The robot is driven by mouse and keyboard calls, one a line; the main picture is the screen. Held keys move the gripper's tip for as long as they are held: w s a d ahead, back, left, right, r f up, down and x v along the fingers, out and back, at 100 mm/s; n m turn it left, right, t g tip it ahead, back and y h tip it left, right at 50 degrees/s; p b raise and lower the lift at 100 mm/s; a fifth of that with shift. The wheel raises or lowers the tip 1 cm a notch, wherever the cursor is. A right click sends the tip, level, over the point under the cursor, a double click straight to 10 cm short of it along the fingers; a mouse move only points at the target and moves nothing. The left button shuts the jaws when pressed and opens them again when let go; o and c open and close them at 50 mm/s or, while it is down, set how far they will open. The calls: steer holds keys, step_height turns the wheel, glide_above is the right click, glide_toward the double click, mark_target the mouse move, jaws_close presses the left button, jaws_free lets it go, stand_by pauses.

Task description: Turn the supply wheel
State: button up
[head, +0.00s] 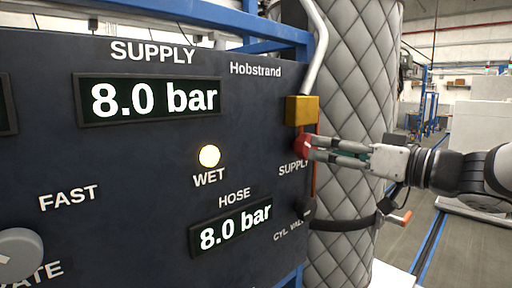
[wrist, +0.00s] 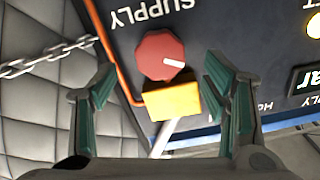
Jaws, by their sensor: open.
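The supply wheel is a red, lobed knob (head: 301,146) at the right edge of the dark panel, above the SUPPLY label. In the wrist view, which is upside down, the wheel (wrist: 160,55) has a white mark pointing right. My gripper (head: 315,150) comes from the right with its fingertips close to the wheel. In the wrist view my gripper (wrist: 158,76) is open, with one finger to each side of the wheel and clear gaps. I cannot tell how deep the fingertips reach. The supply display (head: 150,98) reads 8.0 bar.
A yellow block (head: 302,110) with a pale pipe (head: 316,45) sits right above the wheel. An orange tube runs beside it. A quilted grey cylinder (head: 352,220) stands behind. The hose display (head: 231,228) reads 8.0 bar; the WET lamp (head: 209,156) is lit. A chain (wrist: 45,57) hangs nearby.

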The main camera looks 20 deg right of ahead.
mark_target(311, 147)
steer(key=shift+x, duration=2.7)
steer(key=shift+c, duration=0.5)
steer(key=c, duration=1.1)
